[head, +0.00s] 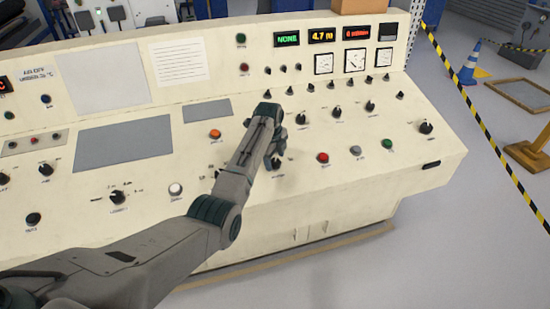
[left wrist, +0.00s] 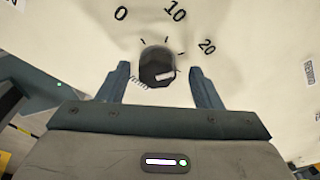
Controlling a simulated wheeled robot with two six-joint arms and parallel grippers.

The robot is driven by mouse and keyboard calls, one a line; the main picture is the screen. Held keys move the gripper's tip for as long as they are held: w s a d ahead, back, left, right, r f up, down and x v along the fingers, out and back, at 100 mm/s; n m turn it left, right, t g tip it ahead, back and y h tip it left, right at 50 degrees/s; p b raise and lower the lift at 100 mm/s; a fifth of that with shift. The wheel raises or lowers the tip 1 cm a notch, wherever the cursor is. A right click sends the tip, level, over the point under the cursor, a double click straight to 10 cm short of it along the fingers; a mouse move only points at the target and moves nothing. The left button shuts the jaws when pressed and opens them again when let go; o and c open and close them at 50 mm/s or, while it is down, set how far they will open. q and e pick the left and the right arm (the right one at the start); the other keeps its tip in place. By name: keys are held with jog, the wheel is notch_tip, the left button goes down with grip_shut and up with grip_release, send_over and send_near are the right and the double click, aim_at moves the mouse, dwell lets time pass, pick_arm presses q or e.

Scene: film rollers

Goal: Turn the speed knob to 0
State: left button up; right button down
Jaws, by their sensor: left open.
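The speed knob (left wrist: 157,66) is a dark round knob on the cream panel, under a dial marked 0, 10 and 20. A white mark shows on its lower right part; its exact setting is hard to tell. My left gripper (left wrist: 159,70) is open, with one finger on each side of the knob. Small gaps show between fingers and knob, so it does not appear gripped. In the head view my left gripper (head: 276,158) points down at the console; the knob is hard to make out there. My right gripper is not in view.
The cream console (head: 330,200) carries several other knobs and buttons nearby, including a red button (head: 323,158) to the right and an orange button (head: 215,134) to the left. Displays (head: 321,36) and gauges (head: 355,60) line the upright back panel.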

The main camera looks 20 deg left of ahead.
pick_arm(q)
jog(key=shift+f, duration=0.25)
jog(key=shift+s+f, duration=0.1)
jog(key=shift+s, duration=0.1)
jog(key=shift+d, duration=0.1)
jog(key=shift+w+f, duration=0.1)
jog(key=shift+f, duration=0.05)
jog(key=c, duration=1)
